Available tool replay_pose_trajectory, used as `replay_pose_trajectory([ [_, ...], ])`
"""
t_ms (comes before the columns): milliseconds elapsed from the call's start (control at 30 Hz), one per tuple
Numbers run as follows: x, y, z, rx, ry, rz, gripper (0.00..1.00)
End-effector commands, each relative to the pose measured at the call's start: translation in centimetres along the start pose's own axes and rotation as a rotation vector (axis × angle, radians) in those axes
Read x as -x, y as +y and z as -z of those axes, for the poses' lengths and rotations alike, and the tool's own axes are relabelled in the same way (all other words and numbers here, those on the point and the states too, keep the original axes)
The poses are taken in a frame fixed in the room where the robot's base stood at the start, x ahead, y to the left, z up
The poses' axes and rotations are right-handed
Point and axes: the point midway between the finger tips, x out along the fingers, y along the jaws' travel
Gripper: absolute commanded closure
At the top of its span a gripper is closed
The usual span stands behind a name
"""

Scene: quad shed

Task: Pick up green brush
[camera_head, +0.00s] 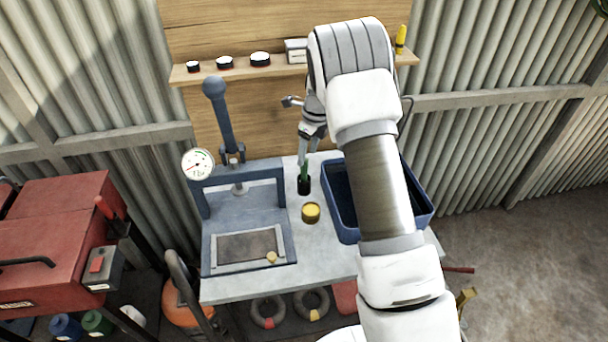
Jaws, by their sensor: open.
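The green brush (305,172) stands upright on the grey bench. Its thin green part rises from a dark round base; I cannot tell whether that base is its bristles or a small holder. My gripper (304,158) points down at the top of the green part, with its fingers open. One pale finger shows just left of the brush top. The far finger and the exact gap are hard to make out. My arm hides part of the bench to the right.
A blue press (245,172) with a gauge stands close on the left. A yellow-topped tin (311,212) sits in front of the brush. A deep blue bin (341,205) is on the right. A wooden shelf (225,73) with small jars runs behind.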

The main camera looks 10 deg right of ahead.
Motion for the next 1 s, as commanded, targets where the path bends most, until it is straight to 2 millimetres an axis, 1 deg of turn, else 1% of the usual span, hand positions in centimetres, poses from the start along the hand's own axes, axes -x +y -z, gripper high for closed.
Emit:
replay_pose_trajectory([
  [200,-2.8,0.2,-0.6,0.000,0.002,-0.004,0.33],
  [333,-4.4,0.1,-0.5,0.000,0.002,-0.003,0.33],
  [433,-4.8,0.1,-0.6,0.000,0.000,0.000,0.33],
  [633,-4.8,0.1,-0.6,0.000,0.000,0.000,0.33],
  [767,-4.8,0.1,-0.6,0.000,0.000,0.000,0.56],
  [800,-4.8,0.1,-0.6,0.000,0.001,0.000,0.63],
  [867,-4.8,0.1,-0.6,0.000,0.001,-0.001,0.74],
  [900,-4.8,0.1,-0.6,0.000,0.001,-0.001,0.81],
  [967,-4.8,0.1,-0.6,0.000,0.001,-0.001,0.92],
  [1000,-4.8,0.1,-0.6,0.000,0.001,-0.001,0.99],
])
